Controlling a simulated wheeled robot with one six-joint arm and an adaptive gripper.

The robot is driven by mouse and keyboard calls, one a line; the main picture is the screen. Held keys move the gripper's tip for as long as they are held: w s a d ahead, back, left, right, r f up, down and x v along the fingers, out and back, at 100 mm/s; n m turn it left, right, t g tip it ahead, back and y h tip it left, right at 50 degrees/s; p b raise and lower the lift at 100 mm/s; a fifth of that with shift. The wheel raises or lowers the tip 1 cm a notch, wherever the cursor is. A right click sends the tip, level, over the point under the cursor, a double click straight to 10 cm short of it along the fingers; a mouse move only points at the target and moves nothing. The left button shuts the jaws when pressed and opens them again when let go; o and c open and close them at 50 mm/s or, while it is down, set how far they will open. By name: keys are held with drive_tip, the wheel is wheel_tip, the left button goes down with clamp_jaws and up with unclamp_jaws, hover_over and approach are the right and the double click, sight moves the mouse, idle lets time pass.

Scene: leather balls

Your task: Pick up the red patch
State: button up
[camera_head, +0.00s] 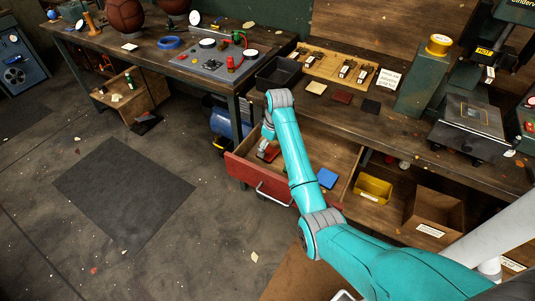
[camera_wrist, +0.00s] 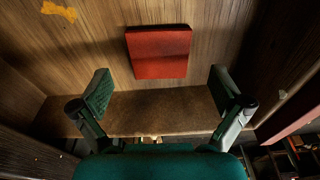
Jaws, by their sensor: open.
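The red patch (camera_wrist: 158,52) lies flat on the wooden floor of the open drawer (camera_head: 258,179). In the wrist view it shows whole, just beyond and between my two fingertips. In the head view a part of the red patch (camera_head: 272,154) shows beside my gripper (camera_head: 264,148), which reaches down into the drawer. My gripper (camera_wrist: 160,92) is open, with its fingers wide apart and nothing between them. The exact height of the fingertips above the patch cannot be told.
A blue patch (camera_head: 327,178) lies in the right part of the drawer. Drawer walls stand close around my gripper. On the bench above are a black bin (camera_head: 278,73) and tan, dark red and black patches. A yellow bin (camera_head: 372,189) is on the shelf to the right.

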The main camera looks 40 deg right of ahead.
sight(268, 152)
drive_tip(key=shift+w+f, duration=0.2)
drive_tip(key=shift+f, duration=1.3)
drive_tip(key=c, duration=1.2)
drive_tip(key=shift+r, duration=0.15)
